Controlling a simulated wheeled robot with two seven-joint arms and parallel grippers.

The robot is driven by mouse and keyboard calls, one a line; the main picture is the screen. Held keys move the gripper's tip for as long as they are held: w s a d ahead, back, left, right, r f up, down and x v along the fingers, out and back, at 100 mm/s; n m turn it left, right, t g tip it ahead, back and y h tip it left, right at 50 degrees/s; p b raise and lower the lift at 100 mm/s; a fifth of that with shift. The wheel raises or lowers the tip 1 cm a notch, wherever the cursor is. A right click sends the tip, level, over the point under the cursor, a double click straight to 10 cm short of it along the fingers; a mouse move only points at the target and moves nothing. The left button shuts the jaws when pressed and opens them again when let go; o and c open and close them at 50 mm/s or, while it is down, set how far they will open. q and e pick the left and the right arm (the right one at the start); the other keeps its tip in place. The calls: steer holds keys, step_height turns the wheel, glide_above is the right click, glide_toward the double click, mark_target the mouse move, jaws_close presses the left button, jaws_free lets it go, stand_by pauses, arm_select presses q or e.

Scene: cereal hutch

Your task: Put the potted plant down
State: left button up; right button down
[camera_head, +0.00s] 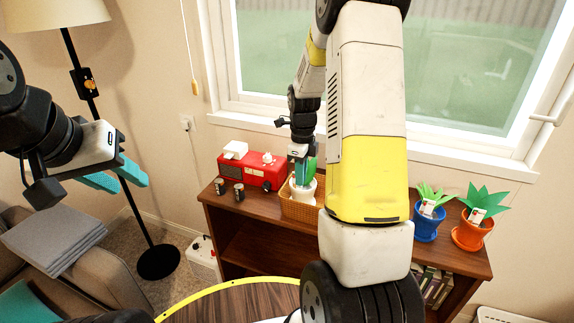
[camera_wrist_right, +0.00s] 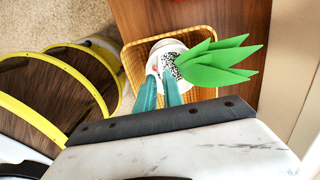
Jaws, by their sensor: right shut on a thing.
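The potted plant, with green leaves and a white pot (camera_head: 303,191), is at the wicker tray (camera_head: 298,211) on the wooden shelf (camera_head: 250,212). My right gripper (camera_head: 301,172) reaches down to it from above and is shut on it. In the right wrist view, the teal fingers (camera_wrist_right: 161,90) are at the pot's near rim, with the leaves (camera_wrist_right: 215,66) leaning right and the pot within the outline of the tray (camera_wrist_right: 131,66). I cannot tell whether the pot touches the tray bottom. My left gripper (camera_head: 118,177) is open and empty at the left, away from the shelf.
A red radio-like box (camera_head: 252,172) and two small dark cans (camera_head: 229,189) stand left of the tray. A blue-potted plant (camera_head: 426,222) and an orange-potted plant (camera_head: 470,232) stand at the shelf's right. A floor lamp (camera_head: 92,110) and a round table (camera_head: 235,303) are nearby. My right arm hides the shelf's middle.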

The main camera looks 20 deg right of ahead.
steer(key=c, duration=1.5)
jaws_free()
step_height(320, 180, up, 12)
steer(key=shift+s+a+r+n+t+y, duration=0.35)
steer(key=shift+s+a+r+n+t, duration=1.05)
steer(key=shift+s+n, duration=2.7)
steer(key=shift+s+a+r+n+t+y, duration=0.55)
steer(key=shift+s+a+r+n, duration=1.6)
steer(key=shift+s+n, duration=1.9)
steer(key=shift+s+a+r+n+t+y, duration=0.2)
steer(key=shift+s+a+r+n+t, duration=1.25)
steer(key=shift+s+n, duration=2.6)
steer(key=shift+w+a+r+n+g, duration=0.15)
steer(key=shift+w+r+n, duration=0.1)
steer(key=shift+w+n, duration=0.25)
steer(key=shift+w+d+r+n+g, duration=0.1)
steer(key=shift+w+r+n+g, duration=0.1)
steer(key=shift+w+n, duration=0.3)
